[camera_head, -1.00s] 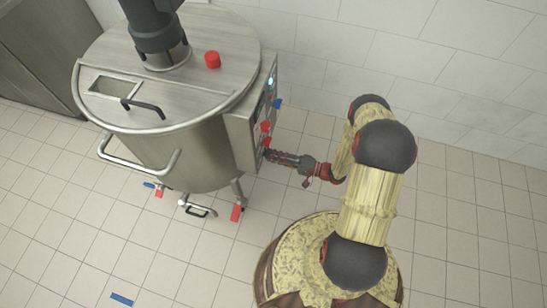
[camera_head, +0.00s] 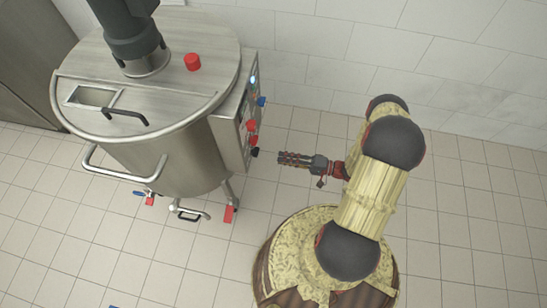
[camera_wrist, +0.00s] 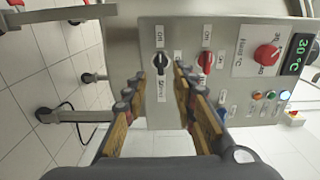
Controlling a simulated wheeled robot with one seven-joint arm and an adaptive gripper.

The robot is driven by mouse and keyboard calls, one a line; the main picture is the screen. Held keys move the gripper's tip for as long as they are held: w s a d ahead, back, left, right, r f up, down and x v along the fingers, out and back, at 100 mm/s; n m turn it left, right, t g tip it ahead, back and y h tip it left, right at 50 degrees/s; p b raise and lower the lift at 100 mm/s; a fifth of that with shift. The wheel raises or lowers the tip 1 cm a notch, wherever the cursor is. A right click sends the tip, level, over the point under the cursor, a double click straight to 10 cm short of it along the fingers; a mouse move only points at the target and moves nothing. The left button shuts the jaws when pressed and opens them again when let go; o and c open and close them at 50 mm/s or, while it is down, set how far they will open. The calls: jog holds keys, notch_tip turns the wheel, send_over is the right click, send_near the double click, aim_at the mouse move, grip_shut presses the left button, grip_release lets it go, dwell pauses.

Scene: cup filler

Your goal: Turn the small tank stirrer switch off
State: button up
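The tank (camera_head: 170,155) is a steel vessel with a control panel (camera_head: 234,135) on its right side. A black switch (camera_wrist: 160,64) sits on the panel in the wrist view, its handle roughly upright in the picture, with small labels around it too blurred to read surely. It also shows at the panel's lower end in the head view (camera_head: 255,152). My gripper (camera_head: 279,158) is just right of this switch, with a small gap. In the wrist view the fingers of my gripper (camera_wrist: 160,75) are spread to either side of the switch, with nothing between them.
A red switch (camera_wrist: 205,62), a larger red knob (camera_wrist: 267,55), a green display (camera_wrist: 304,53) and several small buttons share the panel. A side handle (camera_head: 125,170) and tank legs stick out.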

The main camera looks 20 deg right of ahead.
jog(key=shift+v, duration=1.1)
